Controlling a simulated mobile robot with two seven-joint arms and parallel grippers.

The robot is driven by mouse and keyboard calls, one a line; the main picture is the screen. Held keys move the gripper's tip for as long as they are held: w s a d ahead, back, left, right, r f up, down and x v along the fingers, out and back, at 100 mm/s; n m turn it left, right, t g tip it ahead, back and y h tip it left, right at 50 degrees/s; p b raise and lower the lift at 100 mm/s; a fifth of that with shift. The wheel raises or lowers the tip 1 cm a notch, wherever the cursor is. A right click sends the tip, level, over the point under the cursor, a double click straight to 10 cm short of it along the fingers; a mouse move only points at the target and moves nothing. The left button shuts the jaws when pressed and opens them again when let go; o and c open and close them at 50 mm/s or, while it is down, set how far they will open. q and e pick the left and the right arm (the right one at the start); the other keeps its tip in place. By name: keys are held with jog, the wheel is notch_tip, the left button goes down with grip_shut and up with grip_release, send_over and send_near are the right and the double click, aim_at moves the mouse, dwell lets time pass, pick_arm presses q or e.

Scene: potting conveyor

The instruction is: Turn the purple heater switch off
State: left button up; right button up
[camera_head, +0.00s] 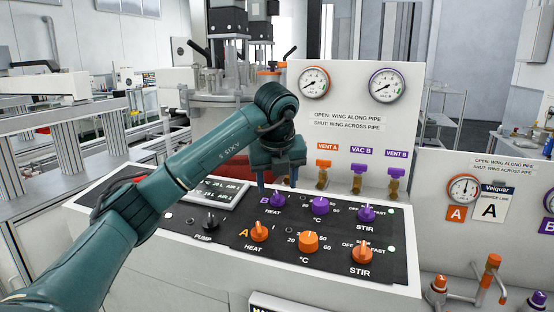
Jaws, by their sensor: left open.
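The purple heater switch (278,200), beside the letter B and above a HEAT label, sits on the black control panel (190,228). My left gripper (277,186) is open and points down, its fingers just above and behind the switch. I cannot tell whether they touch it. The gripper partly covers the area behind the switch, and the switch's exact pointing direction is too small to read. My right gripper is not in view.
The purple °C dial (320,205) and purple stir knob (367,213) are to the right. In front are the orange heat switch (259,231), orange °C dial (308,242), orange stir knob (362,254) and black pump knob (209,221). Valves (358,180) stand behind.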

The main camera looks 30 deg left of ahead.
pick_arm(q)
jog(key=p+v, duration=0.1)
jog(key=v, duration=0.8)
jog(key=shift+r, duration=0.3)
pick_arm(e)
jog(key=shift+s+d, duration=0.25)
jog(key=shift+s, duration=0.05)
pick_arm(q)
jog(key=shift+s+d+f, duration=0.1)
jog(key=shift+s+d, duration=0.05)
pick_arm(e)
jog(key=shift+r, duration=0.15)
